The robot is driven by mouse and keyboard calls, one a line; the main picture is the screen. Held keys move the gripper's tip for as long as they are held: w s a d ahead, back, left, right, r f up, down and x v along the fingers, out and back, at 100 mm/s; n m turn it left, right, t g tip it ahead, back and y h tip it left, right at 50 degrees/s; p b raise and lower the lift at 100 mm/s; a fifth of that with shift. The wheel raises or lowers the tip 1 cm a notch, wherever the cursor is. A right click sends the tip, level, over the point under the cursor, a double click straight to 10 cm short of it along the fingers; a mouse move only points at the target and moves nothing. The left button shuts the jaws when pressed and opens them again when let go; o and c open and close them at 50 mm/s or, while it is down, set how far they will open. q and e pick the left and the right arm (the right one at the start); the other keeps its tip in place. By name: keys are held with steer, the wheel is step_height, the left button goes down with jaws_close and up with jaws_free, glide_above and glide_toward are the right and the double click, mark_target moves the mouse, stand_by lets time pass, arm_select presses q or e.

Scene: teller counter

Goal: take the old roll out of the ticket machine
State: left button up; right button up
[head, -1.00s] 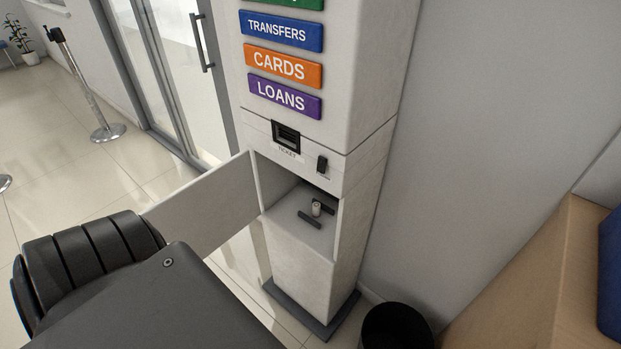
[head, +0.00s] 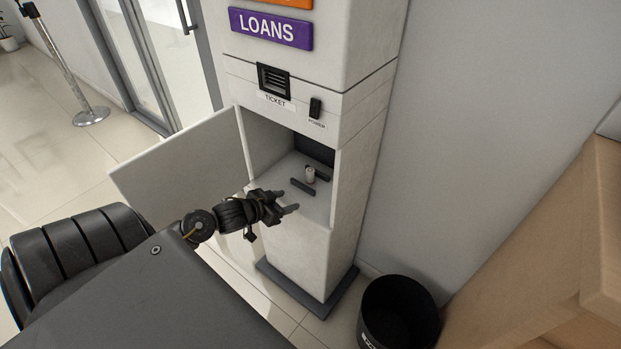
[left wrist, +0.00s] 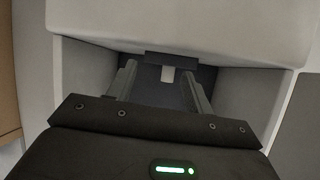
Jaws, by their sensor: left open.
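The ticket machine (head: 362,178) is a tall pale cabinet with its lower door (head: 185,160) swung open to the left. Inside the open compartment, a small whitish roll (head: 310,174) stands between two dark bars. My left gripper (head: 286,202) is open and empty, just in front of the compartment's opening, short of the roll. My right gripper is not in view.
A black bin (head: 398,312) stands on the floor right of the machine's base. A wooden counter (head: 530,250) is at the right. The open door lies left of my left gripper. A metal post (head: 90,116) stands far left.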

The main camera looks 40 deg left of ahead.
mark_target(307, 176)
arm_select(q)
steer(key=shift+t+h, duration=0.5)
steer(key=shift+h, duration=0.1)
steer(key=w+a+r, duration=0.2)
steer(key=a+r, duration=0.1)
steer(key=shift+w+a+r, duration=0.2)
steer(key=shift+w+r, duration=0.05)
steer(key=shift+w, duration=0.15)
steer(key=b+x, duration=0.1)
steer(key=x, duration=0.3)
steer(key=shift+w+f, duration=0.1)
steer(key=shift+w, duration=0.05)
steer(key=shift+b+x, duration=0.45)
steer(key=shift+x, duration=2.75)
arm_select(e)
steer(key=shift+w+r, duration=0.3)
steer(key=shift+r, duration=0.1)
arm_select(q)
steer(key=shift+c, duration=0.4)
steer(key=c, duration=1)
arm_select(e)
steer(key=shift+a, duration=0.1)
